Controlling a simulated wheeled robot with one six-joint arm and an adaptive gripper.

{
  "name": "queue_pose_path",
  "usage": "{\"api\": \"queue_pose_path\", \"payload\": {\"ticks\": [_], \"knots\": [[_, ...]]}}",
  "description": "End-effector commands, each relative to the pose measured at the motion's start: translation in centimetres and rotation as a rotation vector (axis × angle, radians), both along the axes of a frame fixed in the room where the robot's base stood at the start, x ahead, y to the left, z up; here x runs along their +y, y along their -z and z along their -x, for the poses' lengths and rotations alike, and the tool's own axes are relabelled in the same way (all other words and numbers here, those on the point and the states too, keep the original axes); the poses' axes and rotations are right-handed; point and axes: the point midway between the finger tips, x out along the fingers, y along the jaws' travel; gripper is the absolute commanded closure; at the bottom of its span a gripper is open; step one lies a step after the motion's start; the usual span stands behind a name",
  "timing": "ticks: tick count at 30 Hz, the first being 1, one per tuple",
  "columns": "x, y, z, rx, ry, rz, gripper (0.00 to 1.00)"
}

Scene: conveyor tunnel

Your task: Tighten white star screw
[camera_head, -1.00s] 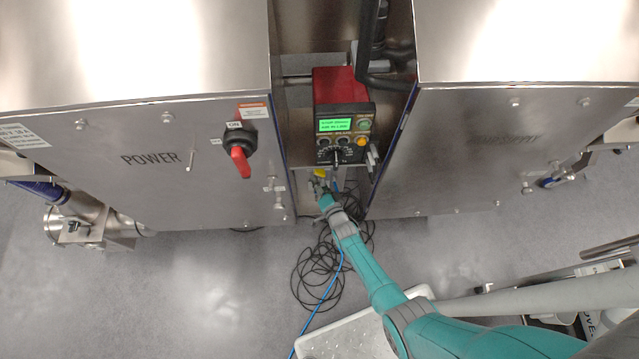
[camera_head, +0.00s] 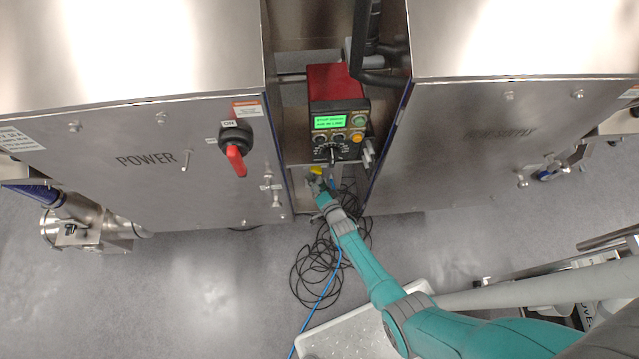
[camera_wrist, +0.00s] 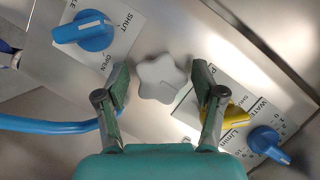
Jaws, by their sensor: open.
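The white star screw (camera_wrist: 160,78) shows in the wrist view on a metal panel. It lies between and just beyond the fingertips of my gripper (camera_wrist: 158,84). The fingers are spread wide, one on each side of the screw, with a gap on both sides. I cannot tell how far in depth the tips are from the panel. In the head view my gripper (camera_head: 318,186) is small, in the gap between the two cabinets under the control box, and the screw cannot be made out there.
A blue knob (camera_wrist: 88,31) marked SHUT and OPEN is at upper left. A yellow knob (camera_wrist: 237,116) and another blue knob (camera_wrist: 268,144) are close by the right finger. A blue hose (camera_wrist: 50,124) runs by the left finger. The red control box (camera_head: 336,105) hangs above my gripper.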

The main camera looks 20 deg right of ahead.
Motion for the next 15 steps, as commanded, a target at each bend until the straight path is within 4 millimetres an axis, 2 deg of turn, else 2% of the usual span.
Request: {"api": "queue_pose_path", "payload": {"ticks": [5,15], "knots": [[0.0,-0.1,1.3,0.002,0.0,0.0,0.31],[-0.1,-1.3,6.3,0.001,0.001,0.0,0.31]]}}
